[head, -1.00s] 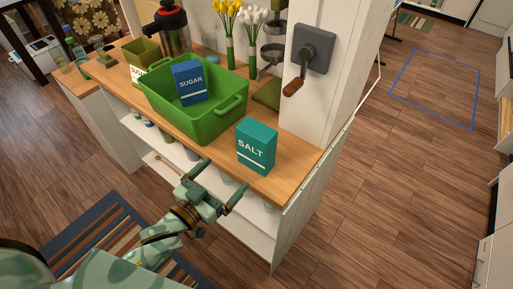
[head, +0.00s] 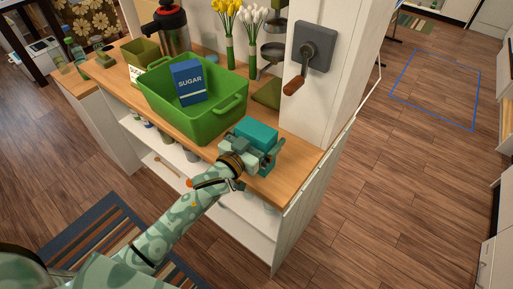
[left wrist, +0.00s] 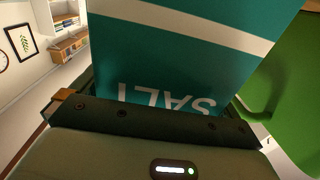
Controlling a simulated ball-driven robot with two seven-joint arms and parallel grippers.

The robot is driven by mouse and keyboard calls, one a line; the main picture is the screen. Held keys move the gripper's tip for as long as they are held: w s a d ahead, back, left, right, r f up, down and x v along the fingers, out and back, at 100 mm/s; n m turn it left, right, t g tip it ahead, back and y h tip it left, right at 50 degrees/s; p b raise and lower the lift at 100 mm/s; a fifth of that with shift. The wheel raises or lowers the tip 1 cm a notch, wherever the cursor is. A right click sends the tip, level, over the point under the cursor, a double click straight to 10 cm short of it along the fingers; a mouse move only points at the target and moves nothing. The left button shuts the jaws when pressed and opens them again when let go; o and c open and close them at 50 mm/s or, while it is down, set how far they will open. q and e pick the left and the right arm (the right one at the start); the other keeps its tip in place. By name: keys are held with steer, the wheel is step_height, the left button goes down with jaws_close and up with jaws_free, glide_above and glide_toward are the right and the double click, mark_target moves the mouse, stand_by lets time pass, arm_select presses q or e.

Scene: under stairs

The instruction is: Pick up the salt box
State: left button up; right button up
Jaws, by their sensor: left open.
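The teal salt box (head: 256,131) stands on the wooden counter, right of the green crate. My left gripper (head: 260,153) is at the near face of the box, open, with its fingers reaching to the box's sides. In the head view the gripper hides most of the box's front. In the left wrist view the salt box (left wrist: 185,55) fills the middle, its lettering upside down, close in front of the palm. Contact between fingers and box cannot be told. My right gripper is in neither view.
The green crate (head: 205,122) with a blue sugar box (head: 188,82) stands just left of the salt box.

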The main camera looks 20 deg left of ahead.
mark_target(260, 124)
arm_select(q)
steer(key=shift+w+d, duration=0.1)
steer(key=shift+w, duration=0.2)
steer(key=c, duration=0.9)
steer(key=shift+c, duration=0.2)
steer(key=shift+r, duration=0.15)
steer(key=shift+r, duration=0.3)
step_height(260, 124, up, 3)
steer(key=shift+f+p, duration=0.1)
steer(key=shift+p, duration=0.7)
steer(key=s+a+r+p, duration=0.3)
steer(key=s+r, duration=0.6)
steer(key=s, duration=0.4)
steer(key=shift+s+a+r+p, duration=0.2)
steer(key=shift+s+a+p, duration=0.15)
steer(key=shift+a, duration=0.2)
